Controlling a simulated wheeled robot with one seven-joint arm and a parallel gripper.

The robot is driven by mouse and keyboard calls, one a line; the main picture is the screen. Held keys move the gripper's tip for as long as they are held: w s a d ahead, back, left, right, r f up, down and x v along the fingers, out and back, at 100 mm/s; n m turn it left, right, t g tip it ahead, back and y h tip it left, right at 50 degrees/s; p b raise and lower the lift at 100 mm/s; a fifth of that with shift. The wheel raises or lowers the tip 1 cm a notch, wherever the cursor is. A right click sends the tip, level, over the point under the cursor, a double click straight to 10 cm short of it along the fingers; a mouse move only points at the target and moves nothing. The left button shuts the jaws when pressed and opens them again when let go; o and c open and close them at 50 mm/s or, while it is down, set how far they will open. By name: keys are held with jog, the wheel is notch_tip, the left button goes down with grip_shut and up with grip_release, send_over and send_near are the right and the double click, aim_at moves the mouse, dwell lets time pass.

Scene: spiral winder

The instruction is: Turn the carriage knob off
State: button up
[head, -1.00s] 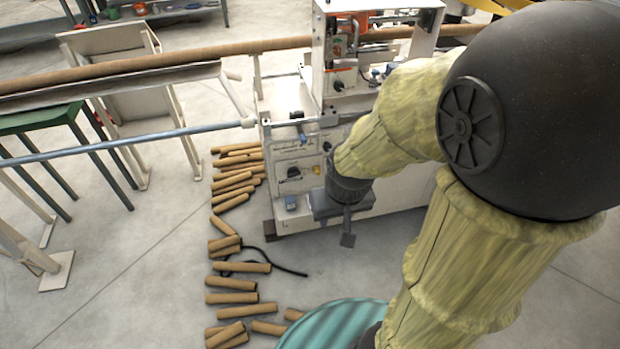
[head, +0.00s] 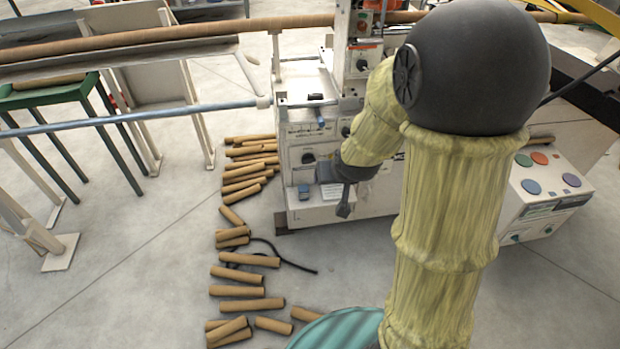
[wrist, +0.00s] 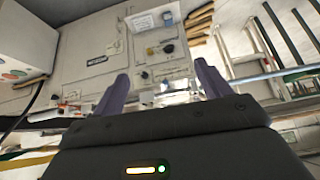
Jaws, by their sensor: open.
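The white winder machine (head: 300,220) has several dark rotary knobs on its front. One black knob (head: 308,158) is on the lower left panel, one (head: 345,131) is to its right, and another (head: 362,65) is on the upper box. I cannot read which is labelled carriage. The wrist view shows a dark knob (wrist: 168,48) and a smaller one (wrist: 145,74) on the panel. My gripper (wrist: 162,78) is open and empty, its two fingers pointing at the panel with the knobs beyond the gap. In the head view, my gripper (head: 343,190) is near the machine front, partly hidden by my arm.
Cardboard tubes (head: 236,291) lie scattered on the floor left of the machine, with a black cable (head: 290,255) among them. A white box with coloured buttons (head: 546,185) stands at right. A long metal bar (head: 130,114) extends left.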

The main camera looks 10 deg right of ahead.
aim_at(309, 163)
jog(key=w+f+t+b, duration=0.4)
jog(key=w+f+b, duration=0.5)
jog(key=f+b, duration=0.25)
jog(key=w+f+t+b, duration=0.4)
jog(key=w+f+b, duration=0.6)
jog(key=f, duration=0.2)
notch_tip(309, 163, down, 18)
jog(key=w+t+b, duration=0.2)
jog(key=t+b, duration=0.5)
jog(key=b, duration=0.9)
jog(key=shift+w+a+t, duration=0.15)
jog(key=shift+w+t, duration=0.25)
jog(key=shift+w, duration=0.15)
jog(key=b+x, duration=0.6)
jog(key=x, duration=1.1)
jog(key=shift+w, duration=0.1)
